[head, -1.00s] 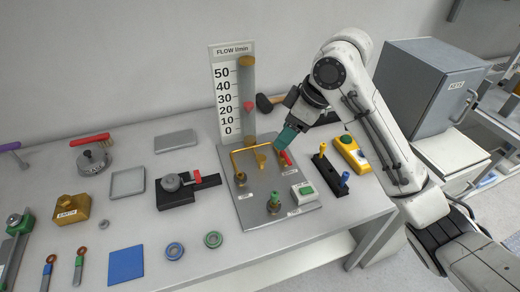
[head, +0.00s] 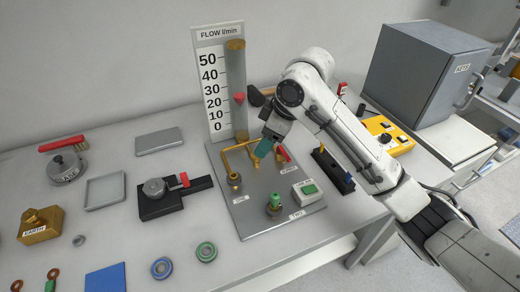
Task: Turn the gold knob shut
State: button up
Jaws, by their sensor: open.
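A grey panel (head: 250,224) on the bench carries gold pipework. A gold valve fitting (head: 234,181) stands at its left, and a gold pipe (head: 235,147) runs along its back. The gold piece at the middle of the pipe (head: 254,160) is partly hidden by my gripper. My gripper (head: 263,150), with teal fingers, is open and points down over it; I cannot tell whether they touch. A red handle (head: 283,154) is just right of my fingers. The flow gauge (head: 216,85) behind has a red marker (head: 240,97) roughly between 20 and 30.
The panel also bears a green-topped fitting (head: 276,201) and a white box with a green button (head: 307,189). A black stand (head: 334,171) and a yellow box (head: 388,138) are to the right, near my arm.

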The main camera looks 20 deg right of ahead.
jog(key=shift+x, duration=2.25)
jog(key=c, duration=1)
